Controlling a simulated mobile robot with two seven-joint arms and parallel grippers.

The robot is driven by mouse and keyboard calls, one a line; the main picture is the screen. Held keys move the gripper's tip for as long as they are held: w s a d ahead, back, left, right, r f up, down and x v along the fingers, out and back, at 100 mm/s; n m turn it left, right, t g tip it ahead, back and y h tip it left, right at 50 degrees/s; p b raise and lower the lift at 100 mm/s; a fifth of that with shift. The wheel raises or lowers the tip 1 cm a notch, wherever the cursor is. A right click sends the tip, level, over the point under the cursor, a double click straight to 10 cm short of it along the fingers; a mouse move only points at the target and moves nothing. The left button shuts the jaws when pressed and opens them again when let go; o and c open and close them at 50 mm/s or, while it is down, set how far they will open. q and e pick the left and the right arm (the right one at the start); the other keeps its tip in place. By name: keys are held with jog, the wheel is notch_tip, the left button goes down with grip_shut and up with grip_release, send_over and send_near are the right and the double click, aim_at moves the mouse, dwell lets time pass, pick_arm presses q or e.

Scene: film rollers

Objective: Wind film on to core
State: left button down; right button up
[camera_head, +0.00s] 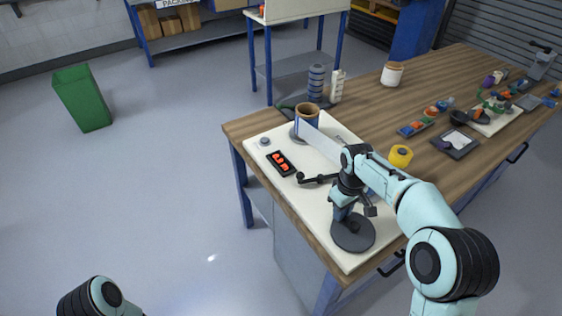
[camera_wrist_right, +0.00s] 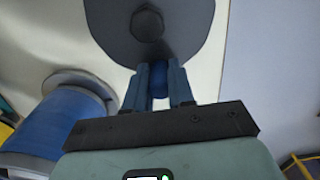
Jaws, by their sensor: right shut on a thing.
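A cardboard-coloured core (camera_head: 307,113) stands upright on a dark base at the far end of a white board (camera_head: 320,215). A pale film strip (camera_head: 318,141) runs from beside it toward my right arm, which hides its near end. My right gripper (camera_head: 343,212) points down over a dark grey disc (camera_head: 353,233) at the board's near end. In the right wrist view the gripper (camera_wrist_right: 158,88) is shut on a small blue knob (camera_wrist_right: 159,82) by the disc (camera_wrist_right: 150,28). A blue roll (camera_wrist_right: 62,122) with a grey flange stands to the left there. My left gripper is out of view.
A black panel with orange buttons (camera_head: 281,163) and a black arm-like part (camera_head: 316,179) are on the board. A yellow roll (camera_head: 400,156) and a white pot (camera_head: 392,74) stand on the wooden table (camera_head: 440,88). Small parts crowd its right side. A green bin (camera_head: 82,98) stands on open floor.

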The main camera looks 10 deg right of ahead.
jog(key=shift+s+a+f+b, duration=0.1)
jog(key=shift+s+a+b, duration=0.35)
jog(key=shift+a, duration=0.3)
jog(key=shift+s+a, duration=0.2)
jog(key=shift+s, duration=0.1)
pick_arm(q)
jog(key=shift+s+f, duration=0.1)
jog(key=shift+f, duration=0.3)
pick_arm(e)
jog(key=o, duration=1.6)
jog(key=shift+w, duration=0.1)
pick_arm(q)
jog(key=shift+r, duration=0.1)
pick_arm(e)
jog(key=shift+o, duration=0.2)
jog(key=shift+r, duration=0.25)
pick_arm(q)
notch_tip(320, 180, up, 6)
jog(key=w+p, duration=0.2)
jog(key=p, duration=0.3)
jog(key=shift+p, duration=0.35)
pick_arm(e)
notch_tip(320, 180, up, 7)
jog(key=shift+f, duration=0.15)
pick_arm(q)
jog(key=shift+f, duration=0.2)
